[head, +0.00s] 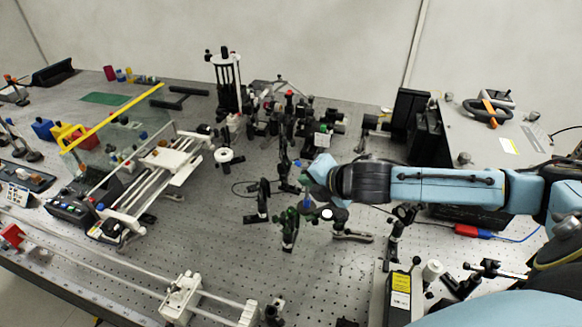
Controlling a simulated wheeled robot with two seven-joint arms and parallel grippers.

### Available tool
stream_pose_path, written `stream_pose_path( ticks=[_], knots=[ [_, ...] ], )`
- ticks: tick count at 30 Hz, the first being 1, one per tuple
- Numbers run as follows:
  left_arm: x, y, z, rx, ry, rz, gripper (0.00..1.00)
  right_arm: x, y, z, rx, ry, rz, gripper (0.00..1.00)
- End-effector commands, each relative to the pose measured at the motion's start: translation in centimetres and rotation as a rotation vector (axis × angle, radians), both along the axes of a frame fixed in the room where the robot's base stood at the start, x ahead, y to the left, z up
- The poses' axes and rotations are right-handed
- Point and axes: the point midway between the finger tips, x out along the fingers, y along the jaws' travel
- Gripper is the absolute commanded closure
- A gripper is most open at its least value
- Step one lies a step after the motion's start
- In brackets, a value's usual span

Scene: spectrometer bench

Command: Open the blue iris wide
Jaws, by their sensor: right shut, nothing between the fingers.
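My right arm reaches in from the right, and its gripper (310,198) is over the middle of the bench among small upright optics mounts. The gripper is shut with nothing between its fingers. Small blue patches show close to the gripper; I cannot tell whether they belong to the blue iris or to my arm. The blue iris is not clearly made out, and its opening cannot be seen. A mount with a green part (290,229) stands just below and left of the gripper. A black ring mount (263,198) stands farther left. My left gripper is not in view.
The perforated metal bench (225,225) has free room left of the mounts. A white rail frame (155,180) stands at left. Dense black optics (290,120) crowd the area behind the gripper. A yellow-labelled box (400,290) stands at the front right.

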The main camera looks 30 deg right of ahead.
Motion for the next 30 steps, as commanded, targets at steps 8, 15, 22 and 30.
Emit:
stream_pose_path(
  ticks=[8, 15, 22, 30],
  knots=[
    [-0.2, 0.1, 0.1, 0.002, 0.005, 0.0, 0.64, 0.9, 0.1, -0.5, 0.002, -0.001, -0.002, 1.0],
    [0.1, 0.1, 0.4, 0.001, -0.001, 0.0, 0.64, 4.1, 0.5, -2.7, 0.003, -0.002, -0.003, 1.0],
    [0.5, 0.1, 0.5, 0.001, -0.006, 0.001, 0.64, 7.3, 0.9, -5.0, 0.003, -0.002, -0.003, 1.0],
    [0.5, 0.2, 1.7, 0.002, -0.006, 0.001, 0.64, 8.2, -1.6, -4.3, -0.003, -0.001, -0.001, 1.0]
  ],
)
